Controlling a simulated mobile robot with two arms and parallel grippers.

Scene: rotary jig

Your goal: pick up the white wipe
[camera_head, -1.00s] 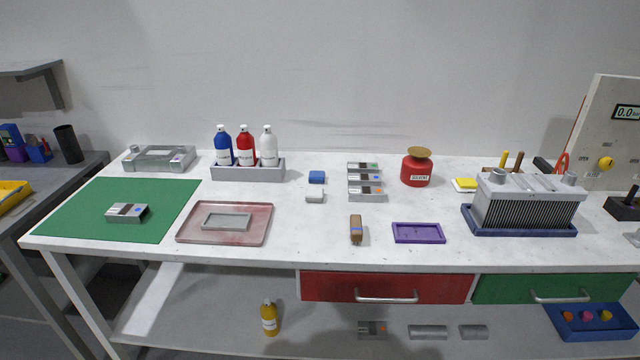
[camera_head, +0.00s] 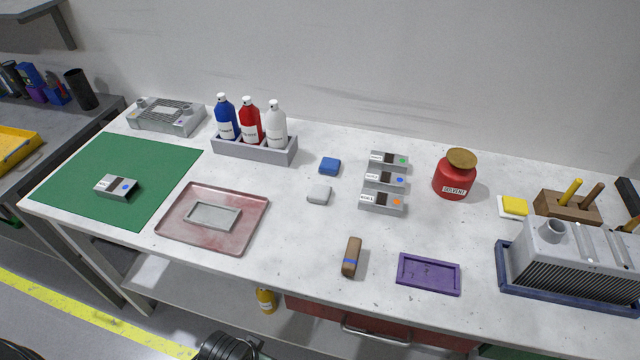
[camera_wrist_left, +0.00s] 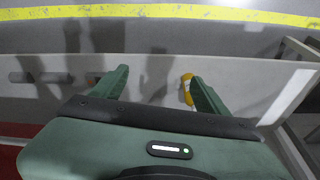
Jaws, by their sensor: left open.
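The white wipe (camera_head: 319,194) is a small, pale, rounded pad lying flat on the white bench in the head view. It lies just in front of a similar blue pad (camera_head: 330,166), apart from it. Nothing covers it. My left gripper (camera_wrist_left: 160,88) shows in the left wrist view with its two green fingers spread apart and nothing between them. It faces the lower shelf and floor, and the wipe is not in that view. My left gripper's fingers do not show in the head view, and my right gripper is in neither view.
A bottle rack (camera_head: 255,150) stands behind left of the wipe. Several grey boxes (camera_head: 383,201) lie to its right, near a red solvent pot (camera_head: 452,180). A reddish tray (camera_head: 250,226), a brown brush-like block (camera_head: 352,256) and a purple tray (camera_head: 429,273) lie nearer the front edge.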

